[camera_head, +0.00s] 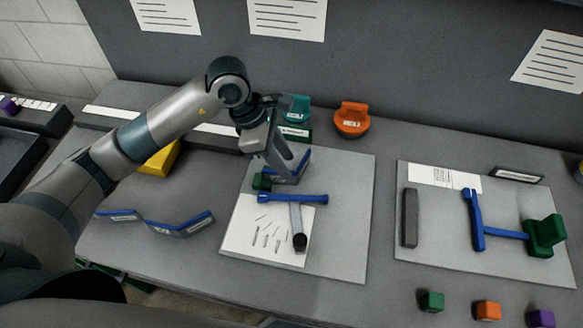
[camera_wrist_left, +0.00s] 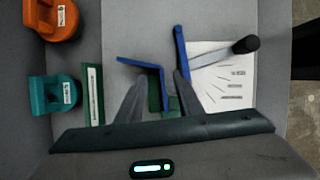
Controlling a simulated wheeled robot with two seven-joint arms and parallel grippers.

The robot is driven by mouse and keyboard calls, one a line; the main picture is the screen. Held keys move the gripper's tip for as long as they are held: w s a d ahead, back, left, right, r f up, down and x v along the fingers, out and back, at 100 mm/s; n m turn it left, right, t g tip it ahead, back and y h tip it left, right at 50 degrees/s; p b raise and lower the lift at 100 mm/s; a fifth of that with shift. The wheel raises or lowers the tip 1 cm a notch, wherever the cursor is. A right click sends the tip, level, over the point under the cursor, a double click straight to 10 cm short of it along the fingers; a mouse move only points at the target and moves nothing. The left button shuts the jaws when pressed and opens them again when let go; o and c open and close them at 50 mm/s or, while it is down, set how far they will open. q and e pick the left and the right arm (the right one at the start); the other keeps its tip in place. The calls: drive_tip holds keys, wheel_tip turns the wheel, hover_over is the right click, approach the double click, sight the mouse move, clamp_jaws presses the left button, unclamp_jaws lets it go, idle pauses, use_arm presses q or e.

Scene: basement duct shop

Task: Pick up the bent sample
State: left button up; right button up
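A bent sample (camera_head: 297,168), a grey plate with blue edges folded at an angle, stands on the left grey board beside the blue bar. In the left wrist view the bent sample (camera_wrist_left: 142,65) has one leg running down between my fingertips. My left gripper (camera_head: 283,170) is low over the board at the sample. The left wrist view shows its two fingers (camera_wrist_left: 157,85) spread apart, with no clear contact on the sample. The fingers partly hide the sample in the head view. My right gripper is in neither view.
A blue bar (camera_head: 292,198) with a black-knobbed lever lies close to the sample. Similar angled pieces (camera_head: 180,226) stand left. Teal (camera_head: 295,108) and orange (camera_head: 352,120) clamp-like items stand behind. Another board (camera_head: 430,240) is at right; small coloured blocks (camera_head: 431,301) sit in front.

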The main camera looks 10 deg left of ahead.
use_arm(q)
drive_tip(key=shift+p+x, duration=0.55)
drive_tip(key=shift+x, duration=1.1)
drive_tip(key=shift+a, duration=0.15)
clamp_jaws()
